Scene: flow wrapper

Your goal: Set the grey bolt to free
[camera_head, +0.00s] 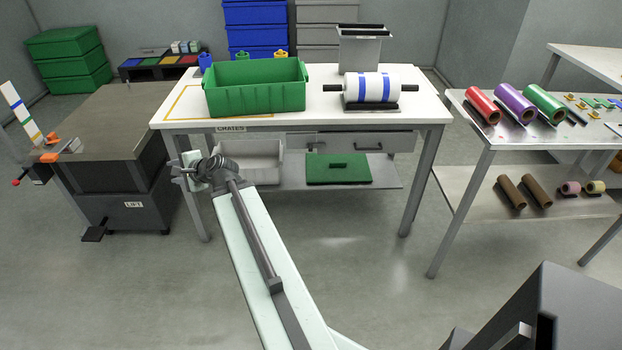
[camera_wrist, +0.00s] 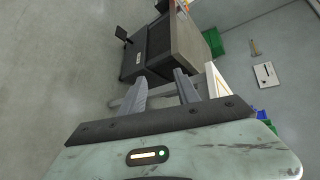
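I cannot make out a grey bolt for certain in either view. In the head view my arm reaches away from me, and my gripper (camera_head: 192,168) is by the front left corner of the white table (camera_head: 428,112). Its fingers are too small to tell apart there. In the wrist view the two grey fingers of my gripper (camera_wrist: 160,78) are apart with nothing between them. Beyond them the wrist view shows the dark lift table (camera_wrist: 187,42), turned on its side, and grey floor.
The lift table (camera_head: 115,115) stands left of the white table, with a pedal at its foot. A green crate (camera_head: 256,92) and a white roll with blue bands (camera_head: 371,87) are on the white table. A steel table (camera_head: 478,158) stands right. Floor between is open.

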